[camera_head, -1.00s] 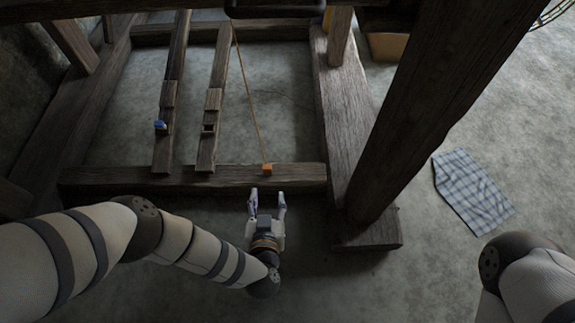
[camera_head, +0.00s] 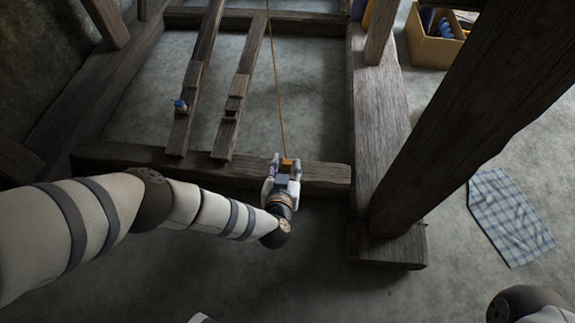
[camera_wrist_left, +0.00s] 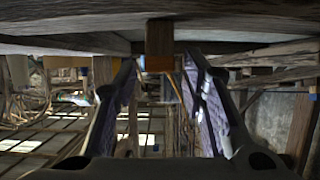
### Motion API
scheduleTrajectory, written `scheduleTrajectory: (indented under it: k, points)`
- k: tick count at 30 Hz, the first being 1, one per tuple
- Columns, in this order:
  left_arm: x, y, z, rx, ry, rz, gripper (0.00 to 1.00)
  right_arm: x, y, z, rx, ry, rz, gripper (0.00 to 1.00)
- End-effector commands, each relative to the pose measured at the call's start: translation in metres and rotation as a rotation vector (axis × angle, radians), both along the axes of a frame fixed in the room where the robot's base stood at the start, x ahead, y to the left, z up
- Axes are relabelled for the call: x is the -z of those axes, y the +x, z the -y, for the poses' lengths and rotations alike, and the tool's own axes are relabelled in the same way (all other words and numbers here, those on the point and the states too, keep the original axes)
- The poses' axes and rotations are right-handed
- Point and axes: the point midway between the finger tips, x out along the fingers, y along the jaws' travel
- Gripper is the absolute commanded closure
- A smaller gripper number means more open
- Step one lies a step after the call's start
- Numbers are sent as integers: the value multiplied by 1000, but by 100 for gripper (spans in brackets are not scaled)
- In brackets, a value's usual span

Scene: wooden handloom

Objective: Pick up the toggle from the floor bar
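Contact cannot be told.
Two wooden treadles (camera_head: 238,105) lie left of the cord, one with a blue piece (camera_head: 180,106). A thick post (camera_head: 450,110) stands to the right. A checked cloth (camera_head: 510,215) lies on the floor, and a box (camera_head: 430,48) stands behind. The front floor is clear.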

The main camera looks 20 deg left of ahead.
Motion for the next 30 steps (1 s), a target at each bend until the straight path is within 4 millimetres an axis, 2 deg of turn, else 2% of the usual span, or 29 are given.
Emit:
scheduleTrajectory:
  k: [1,3,14,17,20,23,27,30]
  points:
    - [0,0,0,0,0,0,80,0,0,0,0,0,0,60]
    - [0,0,0,0,0,-1,92,0,0,0,0,0,0,60]
    - [-2,-1,0,1,-1,-1,92,-1,0,0,0,0,2,60]
    - [-12,0,0,1,-1,0,92,-6,0,1,1,-1,7,60]
    - [-34,1,0,1,-1,4,92,-17,1,2,1,-3,17,60]
    - [-63,-15,1,3,-1,6,92,-35,5,2,4,-7,48,60]
    - [-107,-48,1,3,0,9,92,-59,19,1,13,-11,117,60]
    - [-116,-82,2,4,1,4,92,-68,26,0,17,-13,148,60]
